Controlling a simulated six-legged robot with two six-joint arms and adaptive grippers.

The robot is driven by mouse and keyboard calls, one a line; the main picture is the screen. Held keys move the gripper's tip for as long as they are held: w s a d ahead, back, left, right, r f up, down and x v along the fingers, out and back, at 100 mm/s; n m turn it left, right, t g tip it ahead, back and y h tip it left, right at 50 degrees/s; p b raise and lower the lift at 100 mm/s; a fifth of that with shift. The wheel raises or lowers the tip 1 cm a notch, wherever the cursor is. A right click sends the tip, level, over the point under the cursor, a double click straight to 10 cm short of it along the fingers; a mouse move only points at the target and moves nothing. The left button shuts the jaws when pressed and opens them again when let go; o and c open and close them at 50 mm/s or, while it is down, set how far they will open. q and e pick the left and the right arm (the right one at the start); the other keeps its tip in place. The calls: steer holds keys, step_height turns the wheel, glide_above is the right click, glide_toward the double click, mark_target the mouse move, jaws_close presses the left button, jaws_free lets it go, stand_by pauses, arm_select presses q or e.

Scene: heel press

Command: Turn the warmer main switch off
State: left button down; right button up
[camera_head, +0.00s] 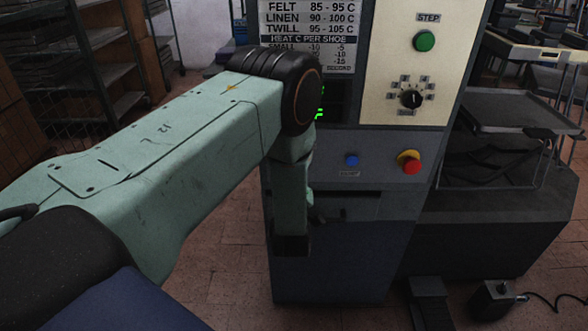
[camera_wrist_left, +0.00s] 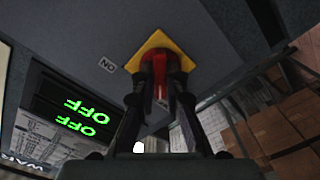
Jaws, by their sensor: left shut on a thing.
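The main switch (camera_wrist_left: 160,68) is a red handle on a yellow square plate (camera_wrist_left: 146,50) in the left wrist view. My left gripper (camera_wrist_left: 160,82) is shut on the red handle, with a dark finger on either side of it. A small ON label (camera_wrist_left: 107,65), upside down in this view, sits beside the plate. Two green displays (camera_wrist_left: 86,106) (camera_wrist_left: 74,127) both read OFF. In the head view my left arm hides the switch and most of the gripper. My right gripper is in neither view.
In the head view the machine's panel has a green STEP button (camera_head: 424,41), a rotary selector (camera_head: 411,98), a blue button (camera_head: 352,160) and a red button (camera_head: 411,167). Pedals (camera_head: 432,305) stand on the floor at the lower right. Shelves (camera_head: 107,60) stand at the left.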

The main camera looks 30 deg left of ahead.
arm_select(q)
steer(key=shift+s+f, duration=0.1)
steer(key=shift+f, duration=0.05)
stand_by(0.3)
steer(key=c, duration=1.5)
jaws_free()
steer(key=shift+o, duration=0.6)
steer(key=v, duration=1.2)
